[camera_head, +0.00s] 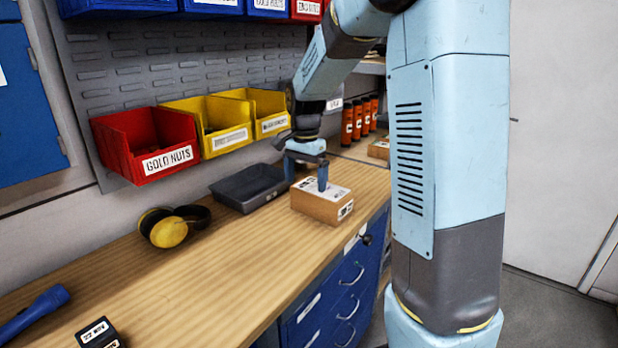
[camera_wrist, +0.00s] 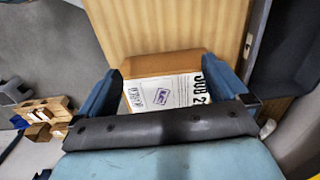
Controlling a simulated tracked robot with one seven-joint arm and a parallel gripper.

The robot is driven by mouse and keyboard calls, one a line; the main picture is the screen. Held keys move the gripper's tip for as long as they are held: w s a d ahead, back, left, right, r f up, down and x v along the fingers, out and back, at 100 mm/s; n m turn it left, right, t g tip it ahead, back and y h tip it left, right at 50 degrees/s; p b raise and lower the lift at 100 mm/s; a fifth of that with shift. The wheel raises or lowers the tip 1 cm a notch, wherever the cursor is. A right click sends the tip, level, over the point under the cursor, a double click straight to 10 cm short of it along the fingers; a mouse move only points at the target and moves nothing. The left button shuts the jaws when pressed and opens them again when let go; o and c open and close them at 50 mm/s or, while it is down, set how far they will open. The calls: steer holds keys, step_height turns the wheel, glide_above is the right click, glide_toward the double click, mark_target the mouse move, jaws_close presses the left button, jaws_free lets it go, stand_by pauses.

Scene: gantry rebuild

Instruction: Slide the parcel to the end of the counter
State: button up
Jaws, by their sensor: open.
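The parcel (camera_head: 320,208) is a brown cardboard box with white labels on top, lying flat on the wooden counter (camera_head: 225,260) near its front edge. In the wrist view the parcel (camera_wrist: 165,92) shows its printed top label and brown far edge. My gripper (camera_head: 306,184) is open, pointing down at the parcel from above. In the wrist view its two blue fingers (camera_wrist: 165,76) stand to the left and right of the parcel top. I cannot tell whether they touch it. The parcel's near part is hidden by my gripper's body in that view.
A dark grey tray (camera_head: 232,202) sits left of the parcel. Yellow earmuffs (camera_head: 170,229), a blue torch (camera_head: 35,312) and a small dark box (camera_head: 98,334) lie nearer. Orange bottles (camera_head: 360,120) and another carton (camera_head: 379,148) stand farther back. Red (camera_head: 147,145) and yellow bins (camera_head: 206,125) overhang the counter.

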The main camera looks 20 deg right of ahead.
steer(key=shift+w+f, duration=0.1)
steer(key=shift+f, duration=5)
steer(key=shift+w+d, duration=2.15)
steer(key=shift+d, duration=0.75)
steer(key=shift+w+d, duration=2.1)
steer(key=shift+d, duration=0.75)
steer(key=shift+w+d, duration=2.15)
steer(key=shift+d, duration=0.75)
steer(key=shift+s+a, duration=0.55)
steer(key=shift+a, duration=0.25)
step_height(320, 180, up, 10)
